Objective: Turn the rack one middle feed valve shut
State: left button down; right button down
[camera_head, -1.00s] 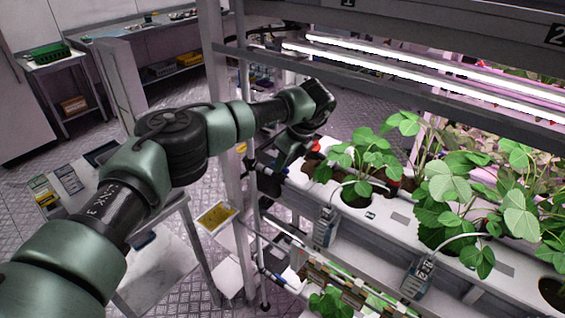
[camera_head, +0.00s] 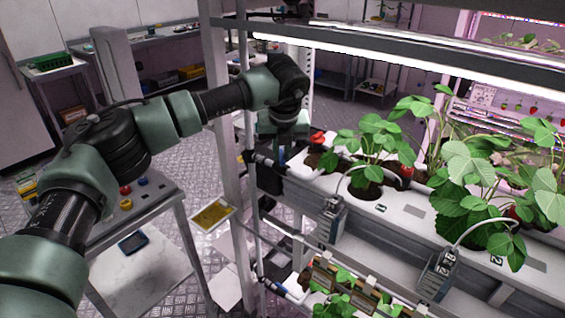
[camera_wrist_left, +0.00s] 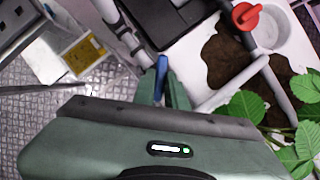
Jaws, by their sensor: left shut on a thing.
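The feed valve shows as a blue lever (camera_wrist_left: 161,67) on the grey pipework at the end of the tray, in the left wrist view. My left gripper (camera_wrist_left: 162,88) is shut on this lever, with a green finger on either side of it. In the head view my left gripper (camera_head: 284,128) points down at the near end of the planted tray, and it hides the lever there. No rack or valve label is readable here. My right gripper is not in view.
Strawberry plants (camera_head: 370,140) grow along the white tray (camera_head: 405,213). A rack upright (camera_head: 226,170) stands close to my left arm.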

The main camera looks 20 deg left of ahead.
pick_arm(q)
jog(key=shift+a+f+m+h+b, duration=0.15)
jog(key=shift+m+h+b, duration=0.15)
jog(key=shift+m+b, duration=0.55)
jog(key=shift+m+h, duration=0.4)
jog(key=shift+m, duration=0.65)
jog(key=shift+a+r+m+h+b, duration=0.1)
jog(key=shift+m+h+b, duration=0.15)
jog(key=shift+m, duration=0.35)
jog(key=shift+a+r+m+h+b, duration=0.1)
jog(key=shift+m+h, duration=0.15)
jog(key=shift+m, duration=0.35)
jog(key=shift+m+h, duration=0.4)
jog(key=shift+m, duration=0.8)
jog(key=c, duration=1.4)
grip_release()
jog(key=shift+c, duration=0.2)
jog(key=b+v, duration=0.1)
jog(key=v, duration=0.7)
